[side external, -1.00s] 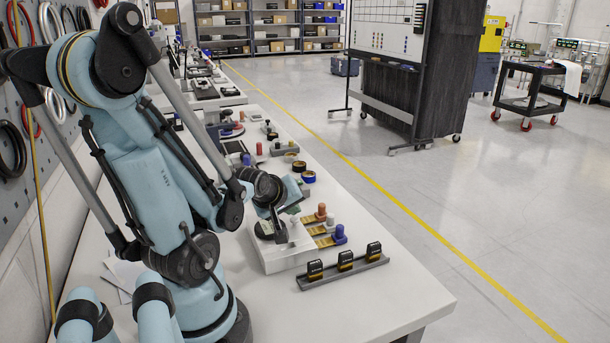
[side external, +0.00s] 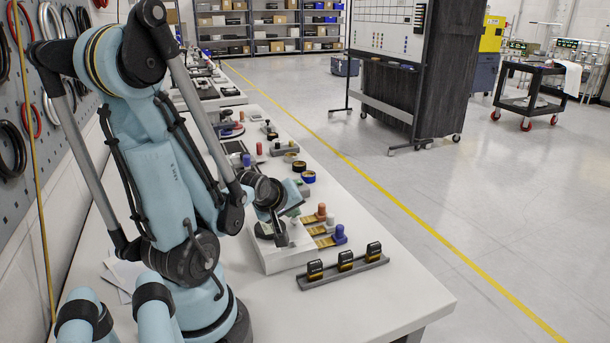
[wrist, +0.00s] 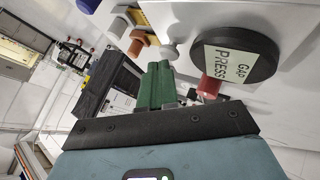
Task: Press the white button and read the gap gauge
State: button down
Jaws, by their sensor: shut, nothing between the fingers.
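In the side view, a white box fixture (side external: 285,258) stands on the bench below my gripper (side external: 281,232). In the wrist view, a round black gauge disc (wrist: 264,50) has a pale label reading "GAP" and "PRESS"; no needle or value is legible. A red knob (wrist: 208,88) shows at its lower edge. A small white button (wrist: 169,52) is just beyond the tips of my gripper (wrist: 160,68). The green fingers are together and empty. I cannot tell whether they touch the button.
Orange (side external: 321,211), white (side external: 330,226) and blue (side external: 340,235) knobs stand beside the fixture. A grey rail (side external: 344,272) with three black-and-gold blocks lies in front. The bench corner to its right is clear. Tape rolls (side external: 308,177) and other parts lie behind.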

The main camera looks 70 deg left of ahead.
aim_at(292, 221)
jog(key=shift+f, duration=0.25)
jog(key=shift+r, duration=0.1)
dwell(0.4)
jog(key=shift+r, duration=0.9)
jog(key=shift+r, duration=2.5)
jog(key=w+d+m+h, duration=0.2)
jog(key=d+m+h, duration=0.1)
jog(key=d+m, duration=0.5)
jog(key=w+d+r+m+h, duration=0.1)
jog(key=w+d+m+h, duration=0.2)
jog(key=d+m, duration=0.6)
jog(key=d, duration=0.3)
jog(key=shift+w+d+r, duration=0.25)
jog(key=shift+d+r, duration=0.05)
